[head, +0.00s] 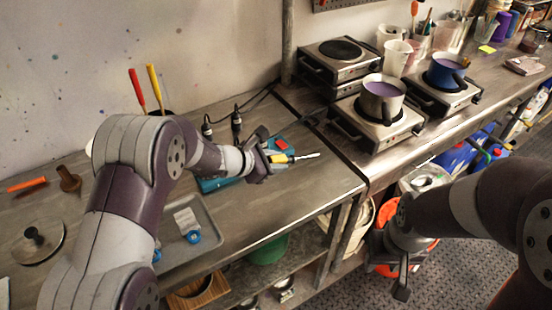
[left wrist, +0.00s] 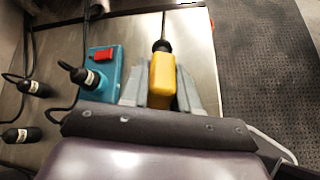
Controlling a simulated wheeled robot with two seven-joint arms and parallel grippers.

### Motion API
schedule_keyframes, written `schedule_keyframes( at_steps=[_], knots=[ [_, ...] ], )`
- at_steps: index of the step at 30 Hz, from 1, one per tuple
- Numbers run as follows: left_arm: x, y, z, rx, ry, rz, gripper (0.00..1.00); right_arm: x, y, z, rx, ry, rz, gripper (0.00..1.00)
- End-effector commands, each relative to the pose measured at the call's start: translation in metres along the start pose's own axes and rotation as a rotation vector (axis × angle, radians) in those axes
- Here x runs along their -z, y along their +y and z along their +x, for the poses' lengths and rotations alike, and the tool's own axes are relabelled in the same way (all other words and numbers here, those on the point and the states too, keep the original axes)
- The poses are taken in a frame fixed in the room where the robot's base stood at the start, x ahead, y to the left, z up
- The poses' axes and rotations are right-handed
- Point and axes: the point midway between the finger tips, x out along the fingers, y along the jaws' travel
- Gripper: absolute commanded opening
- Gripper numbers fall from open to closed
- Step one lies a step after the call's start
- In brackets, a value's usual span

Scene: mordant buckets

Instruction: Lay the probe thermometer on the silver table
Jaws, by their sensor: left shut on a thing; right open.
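My left gripper (head: 268,160) is shut on the yellow handle of the probe thermometer (head: 279,158). The thin metal probe points right in the head view. In the left wrist view the yellow handle (left wrist: 161,78) sits between the grey fingers, with a black collar and the probe beyond it. The thermometer is over the metal table (head: 325,190), near its right end; I cannot tell the height of the gap. My right gripper (head: 402,284) is open and empty, low over the floor to the right of the table.
A teal power strip (left wrist: 104,72) with a red switch and black plugs lies beside the left gripper. A grey tray (head: 205,240) is nearer the front. Hot plates with pots, such as a blue pot (head: 446,74), stand on the counter to the right. The table's right end looks clear.

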Motion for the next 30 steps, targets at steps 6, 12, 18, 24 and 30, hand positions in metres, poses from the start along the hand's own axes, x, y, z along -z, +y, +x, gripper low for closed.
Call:
schedule_keyframes(
  at_steps=[6,12,18,24,30],
  knots=[
    [0.010,-0.004,0.008,-0.003,-0.001,-0.003,0.00,-0.001,0.000,0.009,0.000,0.000,0.000,0.43],
    [0.030,-0.011,0.022,-0.002,-0.001,-0.003,0.00,-0.003,0.000,0.025,0.000,0.000,0.000,0.43],
    [0.052,-0.019,0.037,-0.002,-0.001,-0.001,0.00,-0.005,0.000,0.041,0.000,0.000,0.000,0.43],
    [0.069,-0.026,0.050,-0.003,-0.002,0.000,0.00,-0.008,0.000,0.070,0.000,0.000,0.000,0.43],
    [0.072,-0.027,0.052,-0.003,-0.002,0.000,0.00,-0.009,0.000,0.075,0.000,0.000,0.000,0.43]
  ],
)
